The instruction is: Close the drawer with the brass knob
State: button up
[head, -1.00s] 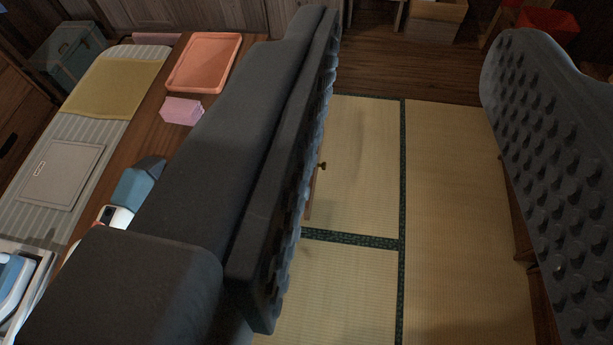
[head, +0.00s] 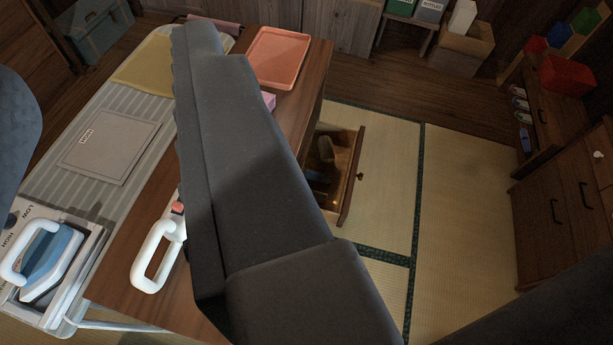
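The drawer (head: 349,195) with the brass knob (head: 360,177) stands pulled out from the right side of the wooden table (head: 292,110). Its inside shows in part, with some dark items in it. My gripper (head: 105,60) is open, with one large dark finger across the middle of the view and the other cut off at the left edge. The middle finger appears left of the drawer and hides part of the tabletop and of the drawer's near side. Nothing shows held between the fingers, and I see no contact with the drawer.
On and beside the table are an orange tray (head: 278,57), a pink item (head: 268,101), a white handle (head: 158,258) and a striped ironing board (head: 65,190) with a blue iron (head: 50,262). Tatami floor (head: 388,210) lies clear right of the drawer. A wooden cabinet (head: 560,215) stands farther right.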

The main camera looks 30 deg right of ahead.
aim_at(347, 143)
jog(key=u, duration=1.9)
jog(key=k, duration=1.45)
jog(key=z, duration=2.1)
jog(key=i, duration=1)
jog(key=u, duration=0.05)
